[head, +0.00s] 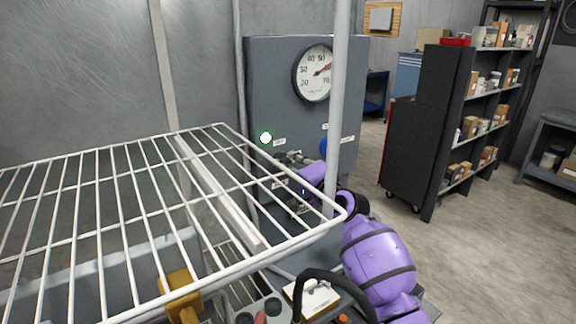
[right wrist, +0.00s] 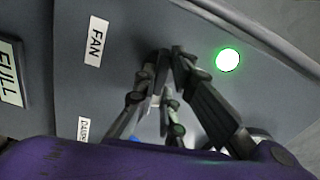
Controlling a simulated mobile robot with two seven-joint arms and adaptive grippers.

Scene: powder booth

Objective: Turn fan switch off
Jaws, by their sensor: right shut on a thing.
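The grey control panel (head: 277,85) stands beyond the wire rack. A FAN label (right wrist: 96,41) shows on it in the right wrist view. A green lamp is lit in the head view (head: 265,138) and in the right wrist view (right wrist: 228,60). My right gripper (head: 284,157) reaches the panel face just below and right of the lamp. In the right wrist view its fingers (right wrist: 165,62) are closed together against the panel between the FAN label and the lamp, shut on the fan switch. The fingers hide the switch, so its position cannot be told. My left gripper is out of view.
A white wire rack (head: 228,262) fills the lower left, close to my right arm. A pale upright post (head: 339,95) stands in front of the panel and its round gauge (head: 314,73). A dark shelf unit (head: 455,125) stands right, with clear floor before it.

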